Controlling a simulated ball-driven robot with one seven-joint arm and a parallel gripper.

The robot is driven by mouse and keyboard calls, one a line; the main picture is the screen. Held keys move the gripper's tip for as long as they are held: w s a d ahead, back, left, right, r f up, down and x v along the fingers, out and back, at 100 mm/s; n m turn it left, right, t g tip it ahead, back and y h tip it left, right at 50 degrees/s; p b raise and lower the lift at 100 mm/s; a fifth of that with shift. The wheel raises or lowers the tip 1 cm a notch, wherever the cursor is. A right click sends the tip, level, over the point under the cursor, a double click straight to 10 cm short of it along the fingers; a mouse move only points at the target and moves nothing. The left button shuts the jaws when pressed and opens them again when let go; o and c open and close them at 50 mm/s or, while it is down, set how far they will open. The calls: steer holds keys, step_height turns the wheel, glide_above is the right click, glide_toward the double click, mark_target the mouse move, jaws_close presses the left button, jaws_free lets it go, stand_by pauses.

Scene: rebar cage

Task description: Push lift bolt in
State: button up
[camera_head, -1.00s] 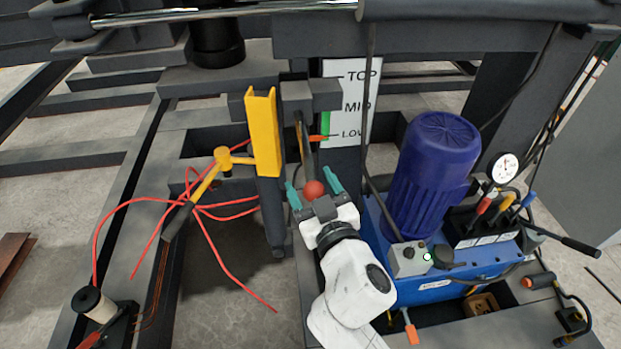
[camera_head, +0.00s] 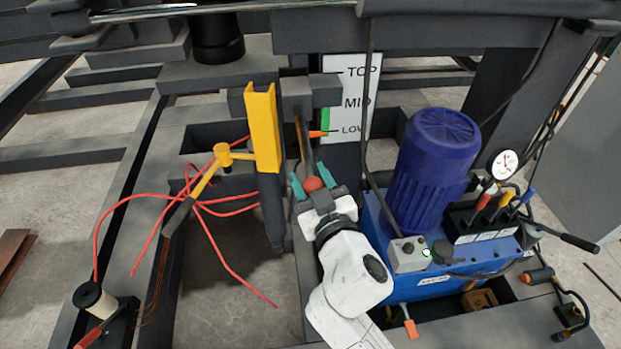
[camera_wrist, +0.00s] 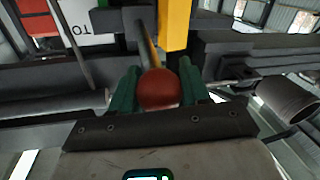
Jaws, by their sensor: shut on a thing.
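The lift bolt is a grey bar (camera_head: 304,148) with a red ball knob (camera_head: 313,184) at its near end. Its far end runs up to a dark block beside the yellow channel post (camera_head: 264,130). My gripper (camera_head: 312,184) is shut on the red knob, with one teal finger on each side of it. In the wrist view the knob (camera_wrist: 159,89) sits between the two green fingers, and the bar runs away behind it toward the block. The bolt's far tip is hidden.
A blue motor (camera_head: 432,165) on a blue hydraulic unit stands close to the right of my arm. A yellow lever (camera_head: 208,180) and loose red cords lie to the left. A TOP/MID/LOW scale (camera_head: 352,95) with an orange pointer is behind.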

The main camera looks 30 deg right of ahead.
mark_target(307, 160)
jaws_close()
steer(key=shift+w+d, duration=0.25)
steer(key=shift+w, duration=0.5)
steer(key=shift+w+d, duration=0.2)
steer(key=shift+w, duration=0.6)
steer(key=shift+w+d, duration=0.25)
steer(key=shift+w, duration=0.5)
steer(key=shift+r, duration=0.1)
steer(key=o, duration=1.1)
jaws_free()
steer(key=shift+s+f, duration=0.2)
steer(key=shift+s, duration=0.2)
steer(key=shift+s+a+r+b, duration=0.15)
steer(key=shift+s+b, duration=0.3)
steer(key=shift+s, duration=1.2)
steer(key=shift+s+a+f+b, duration=0.1)
steer(key=shift+s+a+b, duration=0.25)
steer(key=shift+s, duration=1.3)
steer(key=shift+s+a+r+b, duration=0.1)
steer(key=shift+s+b, duration=0.4)
steer(key=shift+s, duration=1.15)
